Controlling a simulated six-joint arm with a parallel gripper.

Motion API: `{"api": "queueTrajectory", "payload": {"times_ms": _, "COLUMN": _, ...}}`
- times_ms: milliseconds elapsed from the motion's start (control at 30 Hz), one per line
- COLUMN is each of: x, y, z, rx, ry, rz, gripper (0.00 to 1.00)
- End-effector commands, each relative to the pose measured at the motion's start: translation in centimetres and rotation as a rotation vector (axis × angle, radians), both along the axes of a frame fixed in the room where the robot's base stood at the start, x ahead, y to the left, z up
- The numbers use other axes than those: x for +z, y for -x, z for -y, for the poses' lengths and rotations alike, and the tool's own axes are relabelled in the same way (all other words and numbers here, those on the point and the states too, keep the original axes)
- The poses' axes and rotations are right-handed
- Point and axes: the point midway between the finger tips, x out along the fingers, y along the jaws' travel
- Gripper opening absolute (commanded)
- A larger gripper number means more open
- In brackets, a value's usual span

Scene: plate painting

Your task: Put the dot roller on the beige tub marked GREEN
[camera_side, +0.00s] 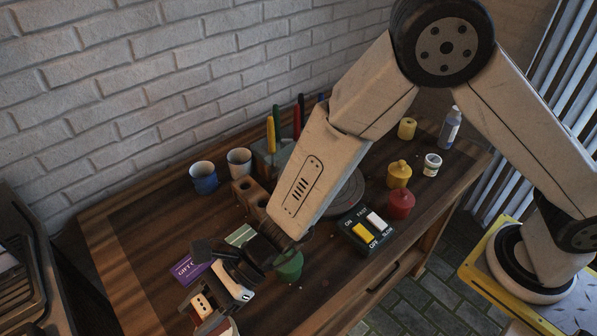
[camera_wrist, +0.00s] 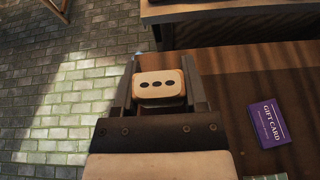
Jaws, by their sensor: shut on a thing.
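A green pot (camera_side: 290,267) stands on the table just right of the wrist, partly hidden by my arm. I cannot make out a beige tub marked GREEN in either view.
A purple gift card (camera_wrist: 268,121) lies on the table near my gripper. A switch box (camera_side: 366,231), red pot (camera_side: 401,204) and yellow pot (camera_side: 398,175) stand to the right. A blue cup (camera_side: 204,178) and wooden holder (camera_side: 249,193) are behind. The table's left part is bare.

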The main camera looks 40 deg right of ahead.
Motion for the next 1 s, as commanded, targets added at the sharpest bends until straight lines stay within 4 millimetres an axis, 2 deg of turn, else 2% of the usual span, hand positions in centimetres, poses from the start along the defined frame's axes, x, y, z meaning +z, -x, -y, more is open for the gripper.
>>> {"api": "queueTrajectory", "payload": {"times_ms": 233, "x": -0.7, "y": -0.3, "z": -0.4, "rx": 0.001, "ry": 0.001, "rz": -0.001, "gripper": 0.00}}
{"api": "queueTrajectory", "payload": {"times_ms": 567, "x": -3.5, "y": -0.4, "z": -0.4, "rx": 0.000, "ry": 0.000, "rz": 0.000, "gripper": 0.00}}
{"api": "queueTrajectory", "payload": {"times_ms": 1000, "x": -3.9, "y": -0.4, "z": -0.4, "rx": 0.000, "ry": 0.000, "rz": 0.000, "gripper": 0.00}}
